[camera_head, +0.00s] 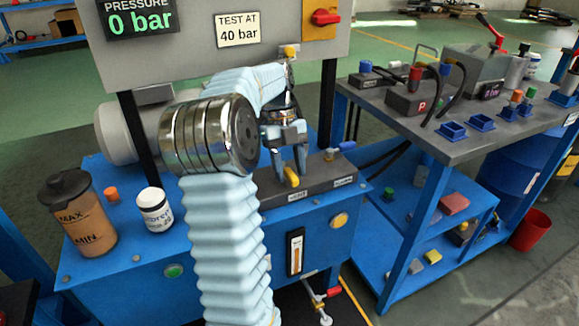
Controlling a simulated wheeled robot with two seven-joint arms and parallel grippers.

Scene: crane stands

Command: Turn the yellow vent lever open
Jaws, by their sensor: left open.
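The yellow vent lever (291,177) stands on a dark valve block (325,178) on the blue test stand, above a small white label. My left gripper (290,174) points down over it from above. Its two fingers are apart, one on each side of the lever in the picture. I cannot tell whether either finger touches the lever. My left arm, in a light blue sleeve with a metal joint, hides part of the stand and panel. My right gripper is out of view.
A grey panel (222,62) reads 0 bar and carries a red knob (326,17). A blue-handled valve (346,146) is right of the lever. An oil jug (80,215) and white bottle (154,209) stand at left. A tool bench (460,148) is at right.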

